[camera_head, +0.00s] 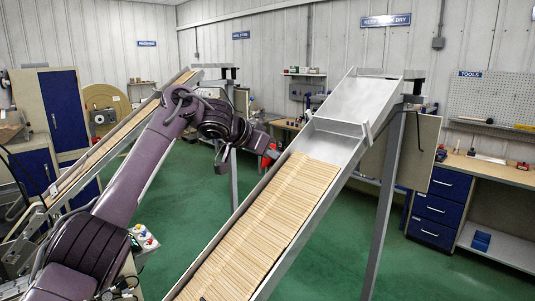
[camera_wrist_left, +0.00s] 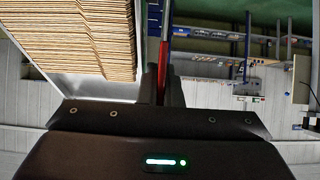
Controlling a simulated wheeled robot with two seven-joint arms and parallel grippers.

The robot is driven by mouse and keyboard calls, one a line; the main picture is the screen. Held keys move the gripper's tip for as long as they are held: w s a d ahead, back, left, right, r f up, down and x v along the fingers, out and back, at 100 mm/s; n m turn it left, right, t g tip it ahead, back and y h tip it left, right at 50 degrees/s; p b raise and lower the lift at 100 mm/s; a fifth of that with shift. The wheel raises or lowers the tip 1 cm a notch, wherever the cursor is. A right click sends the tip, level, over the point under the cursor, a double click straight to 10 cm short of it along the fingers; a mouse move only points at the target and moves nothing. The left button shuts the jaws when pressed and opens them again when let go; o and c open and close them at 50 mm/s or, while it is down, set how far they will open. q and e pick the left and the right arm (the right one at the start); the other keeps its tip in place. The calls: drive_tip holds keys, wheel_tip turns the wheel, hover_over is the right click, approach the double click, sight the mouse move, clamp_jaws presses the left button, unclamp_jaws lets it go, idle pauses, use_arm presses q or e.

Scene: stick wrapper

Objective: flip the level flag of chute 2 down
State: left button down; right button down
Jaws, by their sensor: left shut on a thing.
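A small red level flag (camera_head: 271,155) shows at the left side wall of the nearer chute (camera_head: 232,226). The number of this chute cannot be read. My left gripper (camera_head: 262,148) reaches over from the left and is shut on the flag. In the left wrist view the red flag (camera_wrist_left: 163,58) stands between the two dark fingers of my left gripper (camera_wrist_left: 162,82), beside the stack of sticks (camera_wrist_left: 70,38). The fingers partly hide the flag, and its mount is hard to make out. My right gripper is not in view.
Pale wooden sticks (camera_head: 280,210) fill the lower part of the nearer chute; its upper metal part (camera_head: 358,98) is bare. A second sloping chute (camera_head: 110,145) runs behind my left arm. A grey support post (camera_head: 385,205) stands right. Green floor lies open below.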

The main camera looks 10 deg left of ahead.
use_arm(q)
drive_tip(key=shift+f, duration=0.1)
idle(0.3)
drive_tip(key=c, duration=1.6)
unclamp_jaws()
drive_tip(key=shift+w+a+f, duration=0.1)
drive_tip(key=shift+w, duration=0.05)
